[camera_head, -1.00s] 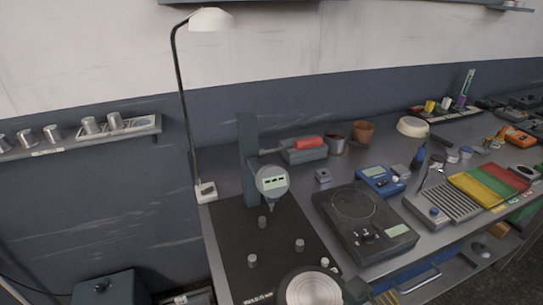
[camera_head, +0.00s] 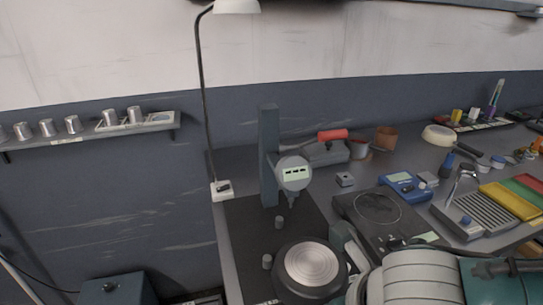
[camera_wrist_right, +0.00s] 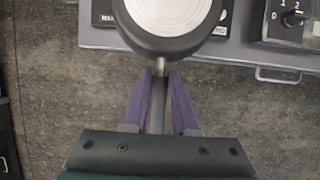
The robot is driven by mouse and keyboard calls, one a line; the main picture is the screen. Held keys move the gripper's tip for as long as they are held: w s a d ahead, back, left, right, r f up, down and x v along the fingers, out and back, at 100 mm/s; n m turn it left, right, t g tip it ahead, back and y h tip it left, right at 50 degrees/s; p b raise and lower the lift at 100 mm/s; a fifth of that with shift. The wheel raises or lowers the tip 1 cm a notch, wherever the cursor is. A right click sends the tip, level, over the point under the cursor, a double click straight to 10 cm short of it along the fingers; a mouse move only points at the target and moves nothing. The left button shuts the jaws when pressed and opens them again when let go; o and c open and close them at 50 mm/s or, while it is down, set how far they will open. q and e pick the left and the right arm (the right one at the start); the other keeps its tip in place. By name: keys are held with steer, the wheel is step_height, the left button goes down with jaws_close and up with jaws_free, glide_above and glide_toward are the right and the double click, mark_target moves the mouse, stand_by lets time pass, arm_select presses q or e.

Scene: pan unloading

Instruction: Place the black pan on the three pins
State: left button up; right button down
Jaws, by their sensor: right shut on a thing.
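The black pan (camera_head: 282,270) has a round pale metal disc in its middle. It is in the lower middle of the head view, over the front of the black mat (camera_head: 240,222). Two grey pins show on the mat, a far one (camera_head: 278,222) and a near-left one (camera_head: 267,261); the third is hidden behind the pan. In the right wrist view the pan (camera_wrist_right: 128,36) is at the top, and my right gripper's purple fingers (camera_wrist_right: 160,98) are shut on its handle. I cannot tell the pan's height over the pins. My left gripper is out of view.
A column (camera_head: 268,150) with a round gauge (camera_head: 293,174) stands behind the far pin, its tip pointing down. A dark hotplate-like device (camera_head: 376,209) lies right of the mat. A lamp (camera_head: 222,189) stands at the back left corner.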

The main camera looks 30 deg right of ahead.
mark_target(309, 259)
steer(key=shift+w+d+f+b, duration=0.1)
steer(key=shift+w+d+b, duration=0.15)
steer(key=shift+w+b, duration=0.6)
steer(key=shift+w+d+b, duration=0.2)
steer(key=shift+w+b, duration=0.25)
steer(key=shift+w, duration=0.7)
steer(key=shift+w+d+f+b, duration=0.1)
steer(key=shift+w+d+b, duration=0.15)
steer(key=shift+w+b, duration=0.6)
steer(key=w+b, duration=0.1)
steer(key=w, duration=0.1)
steer(key=w+d+b, duration=0.1)
steer(key=w+b, duration=0.1)
steer(key=shift+w+b, duration=0.3)
steer(key=shift+w, duration=0.1)
steer(key=shift+f+b, duration=0.3)
steer(key=shift+f, duration=0.3)
steer(key=c, duration=0.6)
jaws_free()
